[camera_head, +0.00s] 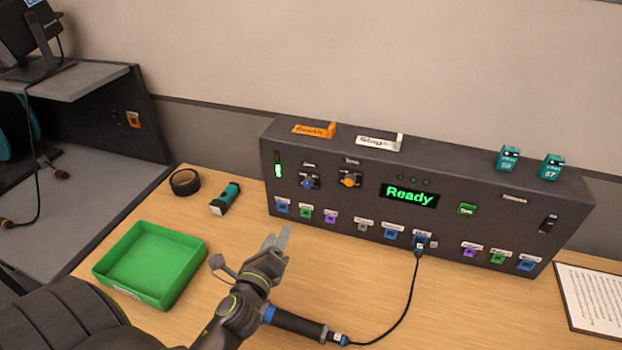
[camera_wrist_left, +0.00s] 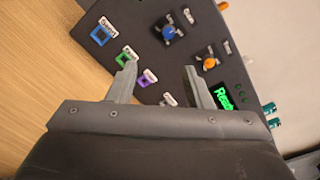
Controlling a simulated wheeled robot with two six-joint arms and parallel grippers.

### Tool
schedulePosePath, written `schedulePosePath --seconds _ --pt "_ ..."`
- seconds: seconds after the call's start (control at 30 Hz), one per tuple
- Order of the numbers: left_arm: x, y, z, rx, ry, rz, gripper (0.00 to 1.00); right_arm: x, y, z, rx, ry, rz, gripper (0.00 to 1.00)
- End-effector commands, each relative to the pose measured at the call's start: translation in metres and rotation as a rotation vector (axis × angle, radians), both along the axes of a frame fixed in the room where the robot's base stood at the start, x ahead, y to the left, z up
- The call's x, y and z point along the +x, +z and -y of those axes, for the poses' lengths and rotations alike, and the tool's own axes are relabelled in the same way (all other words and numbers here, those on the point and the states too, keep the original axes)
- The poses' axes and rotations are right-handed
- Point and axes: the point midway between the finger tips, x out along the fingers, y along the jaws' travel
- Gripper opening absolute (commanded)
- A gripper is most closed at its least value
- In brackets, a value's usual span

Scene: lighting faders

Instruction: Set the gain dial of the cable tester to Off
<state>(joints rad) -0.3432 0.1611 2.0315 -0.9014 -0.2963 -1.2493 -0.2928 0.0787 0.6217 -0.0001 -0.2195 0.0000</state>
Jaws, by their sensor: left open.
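The cable tester (camera_head: 450,205) is a long dark box with a green "Ready" display. Its front has two dials with small labels too blurred to read surely: a blue-knobbed dial (camera_head: 307,183) and an orange-knobbed dial (camera_head: 350,180). I cannot tell which is gain, or their settings. In the left wrist view the blue knob (camera_wrist_left: 169,33) and orange knob (camera_wrist_left: 209,63) are beyond the fingers. My left gripper (camera_head: 250,248) is open and empty, in front of and below the panel, apart from both dials. It also shows in the left wrist view (camera_wrist_left: 158,64). My right gripper is not in view.
A green tray (camera_head: 150,262) stands left of my gripper. A tape roll (camera_head: 185,182) and a teal-black item (camera_head: 225,198) lie behind it. A black cable (camera_head: 408,300) runs from a lower socket to a dark handle (camera_head: 300,324). Paper (camera_head: 592,298) lies right.

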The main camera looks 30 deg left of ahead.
Motion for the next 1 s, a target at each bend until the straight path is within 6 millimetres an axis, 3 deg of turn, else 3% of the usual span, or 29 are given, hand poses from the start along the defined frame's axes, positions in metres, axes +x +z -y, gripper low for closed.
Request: schedulePosePath --seconds 0.27,0.47,0.8,1.0 --pt "0.023 0.004 0.002 0.086 -0.038 0.005 0.46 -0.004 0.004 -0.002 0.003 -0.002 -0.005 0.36" --pt "0.06 0.004 -0.008 0.083 -0.036 0.005 0.46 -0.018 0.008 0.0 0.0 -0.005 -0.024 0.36" --pt "0.127 0.002 -0.024 0.081 -0.034 0.005 0.46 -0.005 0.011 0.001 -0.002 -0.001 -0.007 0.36" --pt "0.158 0.001 -0.031 0.081 -0.035 0.004 0.46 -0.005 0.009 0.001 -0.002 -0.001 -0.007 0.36"
